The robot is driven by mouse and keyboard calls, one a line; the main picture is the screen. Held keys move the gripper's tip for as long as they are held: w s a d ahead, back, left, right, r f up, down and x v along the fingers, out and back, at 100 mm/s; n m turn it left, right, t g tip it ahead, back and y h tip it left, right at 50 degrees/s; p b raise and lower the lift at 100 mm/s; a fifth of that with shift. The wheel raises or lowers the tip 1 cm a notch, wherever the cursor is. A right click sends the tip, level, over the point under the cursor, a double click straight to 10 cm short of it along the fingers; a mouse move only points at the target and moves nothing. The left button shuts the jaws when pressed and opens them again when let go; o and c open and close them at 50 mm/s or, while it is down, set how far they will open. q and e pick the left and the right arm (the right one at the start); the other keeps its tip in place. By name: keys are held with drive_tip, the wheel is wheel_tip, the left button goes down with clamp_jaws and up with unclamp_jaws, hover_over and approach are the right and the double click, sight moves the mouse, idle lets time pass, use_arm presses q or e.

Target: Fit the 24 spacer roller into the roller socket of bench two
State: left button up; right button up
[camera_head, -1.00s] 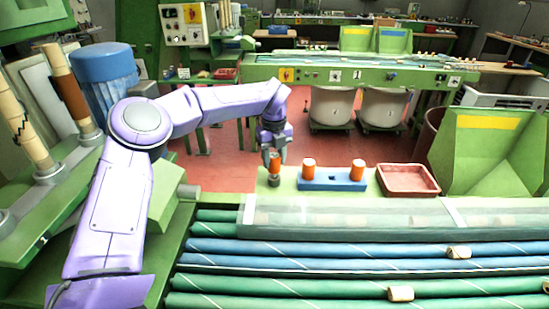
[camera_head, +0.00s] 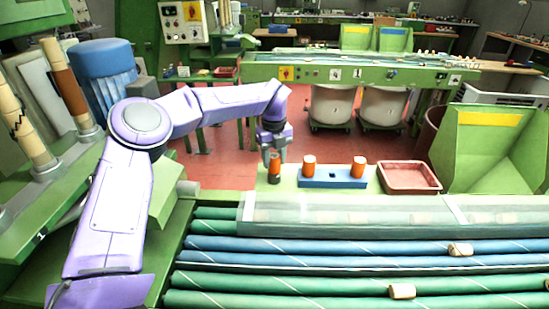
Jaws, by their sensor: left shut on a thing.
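My left gripper (camera_head: 274,153) points down at the left end of the green bench top (camera_head: 265,187) and is shut on an orange roller (camera_head: 275,167). The gripper partly covers the roller's top. The roller is upright, directly over the small dark grey socket (camera_head: 275,179), and its lower end meets the socket; how deep it sits in it cannot be told. Two more orange rollers, a left one (camera_head: 309,161) and a right one (camera_head: 357,164), stand upright in a blue block (camera_head: 333,179) to the right. No number is readable on any roller. My right gripper is out of view.
A red tray (camera_head: 409,190) lies right of the blue block, beside a green hopper (camera_head: 490,165). A clear cover (camera_head: 350,217) and green and blue conveyor rolls with a few corks (camera_head: 459,249) run along the front. Red floor lies behind the bench.

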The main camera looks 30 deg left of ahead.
use_arm(q)
drive_tip(key=shift+f, duration=0.35)
drive_tip(key=o, duration=1.2)
drive_tip(key=shift+c, duration=0.2)
drive_tip(key=shift+r, duration=0.1)
wheel_tip(320, 180, up, 10)
drive_tip(key=shift+r+b, duration=0.25)
drive_tip(key=shift+b, duration=0.25)
